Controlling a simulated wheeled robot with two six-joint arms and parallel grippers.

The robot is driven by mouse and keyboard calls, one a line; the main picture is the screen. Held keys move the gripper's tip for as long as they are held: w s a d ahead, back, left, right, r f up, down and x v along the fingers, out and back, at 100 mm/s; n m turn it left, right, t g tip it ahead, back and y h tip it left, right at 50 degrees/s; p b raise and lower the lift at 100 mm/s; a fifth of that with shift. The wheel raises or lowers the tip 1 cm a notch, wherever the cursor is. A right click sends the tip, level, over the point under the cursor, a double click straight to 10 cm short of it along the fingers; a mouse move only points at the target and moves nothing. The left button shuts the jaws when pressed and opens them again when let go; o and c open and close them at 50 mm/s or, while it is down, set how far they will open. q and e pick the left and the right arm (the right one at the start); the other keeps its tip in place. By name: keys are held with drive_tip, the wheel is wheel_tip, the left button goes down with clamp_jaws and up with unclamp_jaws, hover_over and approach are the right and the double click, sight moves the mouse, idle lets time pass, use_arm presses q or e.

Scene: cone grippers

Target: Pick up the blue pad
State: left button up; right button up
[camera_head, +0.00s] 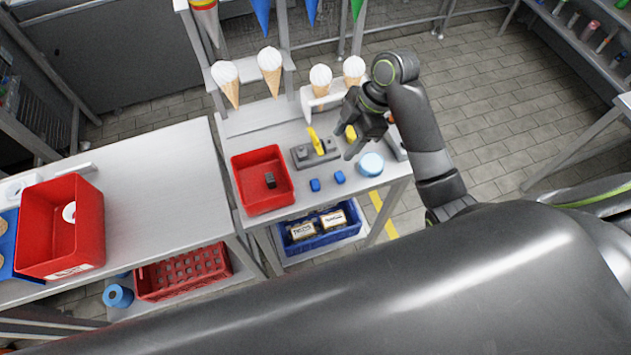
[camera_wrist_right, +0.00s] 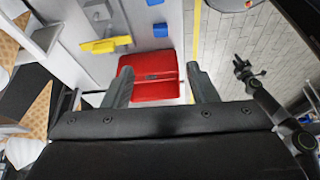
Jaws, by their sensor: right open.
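Two small blue blocks, which may be pads, lie near the front edge of the middle table in the head view: one on the left (camera_head: 315,185), one on the right (camera_head: 340,177). In the right wrist view, one blue block (camera_wrist_right: 160,30) shows beyond the fingertips, and another blue piece is cut by the top edge. My right gripper (camera_head: 350,143) is above the table, behind the blocks and apart from them. Its fingers are spread and empty in the wrist view (camera_wrist_right: 161,88).
A fixture with a yellow lever (camera_head: 316,143) stands behind the blocks. A red tray (camera_head: 243,160) holding a dark piece is at their left. White-topped cones (camera_head: 270,62) stand at the back. A red box (camera_head: 88,215) is on the left table. A blue crate (camera_head: 320,238) sits below.

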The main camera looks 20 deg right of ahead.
drive_tip(key=b+x, duration=0.1)
drive_tip(key=x, duration=0.2)
drive_tip(key=p, duration=0.2)
approach(315, 183)
drive_tip(key=shift+x, duration=1.05)
drive_tip(key=shift+p+x, duration=0.3)
drive_tip(key=shift+x, duration=2.95)
drive_tip(key=shift+s, duration=0.1)
drive_tip(key=c, duration=1)
drive_tip(key=shift+c, duration=0.2)
